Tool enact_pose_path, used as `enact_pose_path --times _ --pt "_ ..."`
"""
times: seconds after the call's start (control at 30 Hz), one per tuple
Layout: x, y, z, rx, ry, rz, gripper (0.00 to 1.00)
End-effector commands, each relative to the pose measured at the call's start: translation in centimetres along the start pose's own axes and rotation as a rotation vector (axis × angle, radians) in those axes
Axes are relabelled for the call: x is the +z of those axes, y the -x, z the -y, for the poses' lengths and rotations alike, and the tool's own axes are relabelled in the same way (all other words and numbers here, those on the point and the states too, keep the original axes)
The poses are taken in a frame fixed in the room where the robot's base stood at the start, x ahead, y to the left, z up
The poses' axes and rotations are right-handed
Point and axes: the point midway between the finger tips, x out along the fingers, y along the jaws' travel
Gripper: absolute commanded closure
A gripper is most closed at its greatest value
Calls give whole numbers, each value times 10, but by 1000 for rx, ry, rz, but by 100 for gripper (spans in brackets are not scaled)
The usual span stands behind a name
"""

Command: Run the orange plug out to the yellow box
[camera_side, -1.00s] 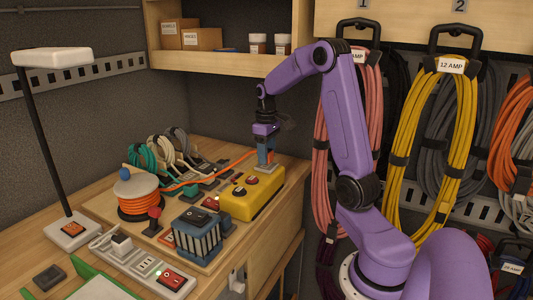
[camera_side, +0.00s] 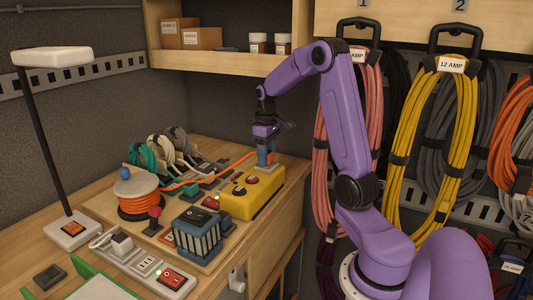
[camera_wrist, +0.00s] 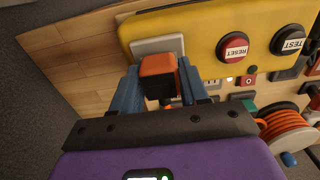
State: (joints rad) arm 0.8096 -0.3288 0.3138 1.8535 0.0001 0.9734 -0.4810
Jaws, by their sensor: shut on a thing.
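The orange plug (camera_wrist: 158,78) is between the blue fingers of my gripper (camera_wrist: 160,85), which is shut on it. In the side view my gripper (camera_side: 267,158) is above the far right end of the yellow box (camera_side: 250,199). The wrist view shows the yellow box (camera_wrist: 200,38) with RESET and TEST buttons and a pale socket plate (camera_wrist: 157,45) just beyond the plug. I cannot tell whether the plug touches the plate. The orange cord (camera_side: 222,170) runs from the reel (camera_side: 139,203) to my gripper.
A blue ribbed box (camera_side: 198,236) stands in front of the yellow box. A red knob (camera_side: 155,213) stands beside the reel. Teal, cream and grey coils (camera_side: 160,152) stand behind. A power strip (camera_side: 145,268) and a lamp (camera_side: 70,235) are at the left front.

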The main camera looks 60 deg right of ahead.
Motion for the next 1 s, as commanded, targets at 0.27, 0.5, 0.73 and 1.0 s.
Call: enact_pose_path --times 0.27,0.5,0.73,1.0 --pt "0 -5 0 0 0 1 100" --pt "0 -6 0 0 0 1 26" --pt "0 -5 0 0 0 0 26" --pt "-1 26 0 2 -1 -4 26"
